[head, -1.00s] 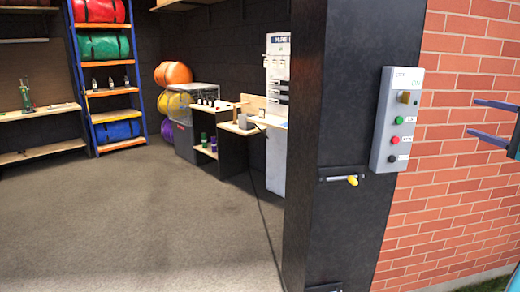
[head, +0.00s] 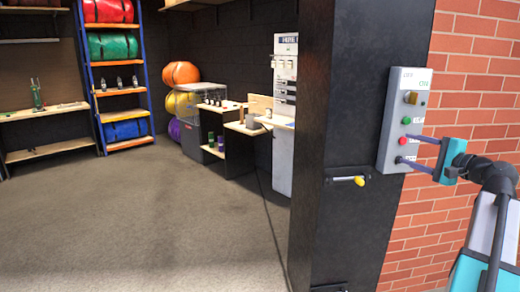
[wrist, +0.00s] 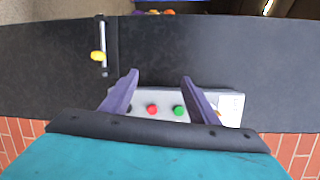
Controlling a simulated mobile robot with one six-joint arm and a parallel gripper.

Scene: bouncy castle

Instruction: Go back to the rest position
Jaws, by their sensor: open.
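My gripper (head: 402,150) is open and empty, its two fingers apart in front of the lower part of a grey control box (head: 395,95). The box is on the dark pillar beside the brick wall. It carries a brass-coloured knob or key at the top, a green button (head: 407,120), a red button (head: 404,141) and a dark button hidden behind or near the lower finger. In the wrist view the fingers (wrist: 158,80) straddle the box, with the red button (wrist: 152,109) and green button (wrist: 179,111) visible between them. Contact with the box cannot be told.
A dark pillar (head: 335,120) has a bolt with a yellow handle (head: 359,180). A brick wall (head: 470,90) stands at the right. Open grey floor (head: 150,220) lies at the left, with shelves (head: 122,91), a workbench and rolled colored bundles behind.

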